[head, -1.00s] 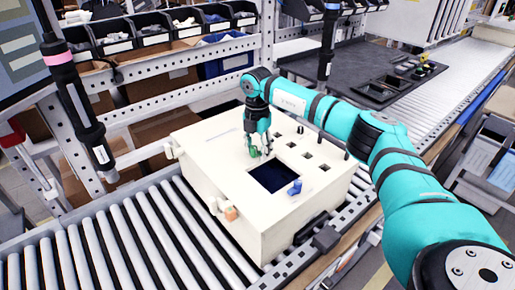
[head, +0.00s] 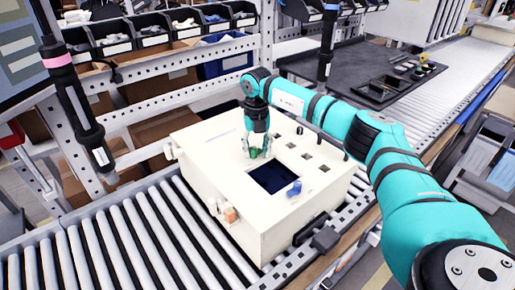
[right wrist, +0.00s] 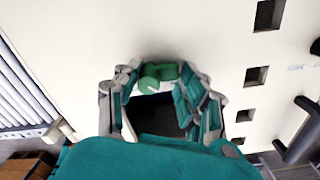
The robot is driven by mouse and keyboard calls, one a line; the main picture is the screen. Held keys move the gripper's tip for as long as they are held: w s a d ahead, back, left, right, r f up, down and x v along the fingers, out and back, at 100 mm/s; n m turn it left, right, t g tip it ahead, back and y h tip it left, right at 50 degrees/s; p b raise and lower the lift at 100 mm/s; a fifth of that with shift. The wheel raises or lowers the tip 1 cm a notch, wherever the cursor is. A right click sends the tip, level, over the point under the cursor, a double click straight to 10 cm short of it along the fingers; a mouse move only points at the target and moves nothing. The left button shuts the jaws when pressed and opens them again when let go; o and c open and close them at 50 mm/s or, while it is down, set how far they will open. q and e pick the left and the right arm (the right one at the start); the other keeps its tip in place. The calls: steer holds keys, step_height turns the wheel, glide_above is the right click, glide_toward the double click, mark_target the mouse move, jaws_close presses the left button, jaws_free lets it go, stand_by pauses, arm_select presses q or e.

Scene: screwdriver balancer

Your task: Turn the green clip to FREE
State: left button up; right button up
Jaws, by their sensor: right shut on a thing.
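The green clip (right wrist: 158,76) sits at the edge of the dark square opening in the top of a cream box (head: 212,139). In the head view the green clip (head: 253,153) shows only as a small green patch between my fingers. My right gripper (head: 257,148) comes down on it from above and is shut on it. In the right wrist view the fingers of my right gripper (right wrist: 165,84) stand on both sides of the clip. A label that says FREE cannot be read in either view. My left gripper is not in view.
A blue clip (head: 294,188) sits at the opening's right edge. An orange-tan part (head: 230,214) is on the box's front side. Small square holes line the top. The box rests on a roller conveyor (head: 130,235). A dark tool (head: 78,100) hangs at the left.

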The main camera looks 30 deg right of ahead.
mark_target(255, 147)
steer(key=shift+a+n, duration=0.3)
steer(key=o, duration=0.8)
steer(key=shift+o, duration=1.1)
steer(key=shift+a, duration=0.15)
steer(key=shift+w, duration=0.1)
steer(key=shift+d, duration=0.25)
steer(key=shift+r, duration=0.3)
step_height(255, 147, up, 11)
steer(key=shift+r, duration=0.2)
